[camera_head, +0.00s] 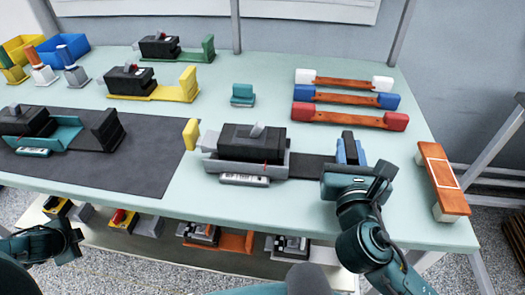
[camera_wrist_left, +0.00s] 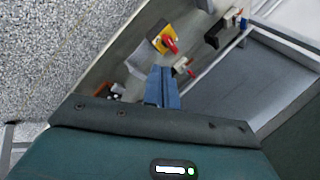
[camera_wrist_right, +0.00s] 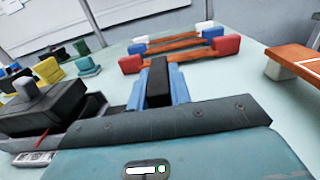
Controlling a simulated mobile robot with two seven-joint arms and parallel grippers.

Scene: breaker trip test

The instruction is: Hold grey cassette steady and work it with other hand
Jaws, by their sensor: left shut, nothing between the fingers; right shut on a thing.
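The grey cassette (camera_head: 222,164) stands on the table at centre, with a black breaker body (camera_head: 250,143) and grey toggle (camera_head: 257,130) on top and a white label at its front. My right gripper (camera_head: 350,150) is at the cassette's right end, shut on a dark upright block (camera_wrist_right: 158,80), which shows between its blue fingers in the right wrist view. A dark strip (camera_head: 312,166) runs from the cassette towards that block. My left gripper (camera_head: 72,240) is low at the left, off the table's front edge, shut and empty; its blue fingers (camera_wrist_left: 162,88) are together in the left wrist view.
A teal cassette (camera_head: 66,137) sits on a dark mat (camera_head: 140,165) at left. Yellow (camera_head: 160,92) and green cassettes stand behind. Bars with coloured ends (camera_head: 345,98) lie at the back right. An orange-topped piece (camera_head: 443,180) is at the right edge. A lower shelf holds more breakers.

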